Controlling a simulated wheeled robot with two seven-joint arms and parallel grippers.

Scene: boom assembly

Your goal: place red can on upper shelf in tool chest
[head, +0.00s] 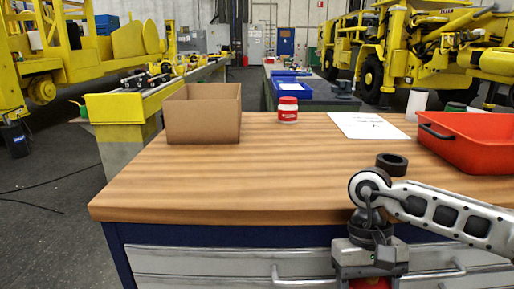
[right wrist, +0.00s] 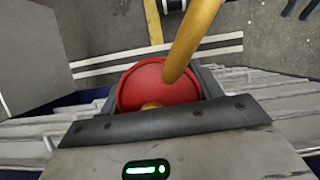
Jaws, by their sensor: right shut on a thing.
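My right gripper (head: 368,272) hangs at the bottom edge of the head view, in front of the tool chest's drawers. It is shut on the red can (head: 370,284), of which only a small red patch shows there. In the right wrist view the can's round red end (right wrist: 140,84) sits between the dark jaws, and a yellow curved bar crosses in front of it. The tool chest (head: 215,262) has a dark blue frame, grey drawer fronts and a wooden top (head: 240,185). I cannot make out an upper shelf. My left gripper is not in view.
On the wooden top stand a cardboard box (head: 203,115), a white jar with a red lid (head: 288,110), paper (head: 368,126), a black ring (head: 392,164) and a red tray (head: 470,140). The top's front left is clear. Drawer handles (head: 300,281) stick out near my right gripper.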

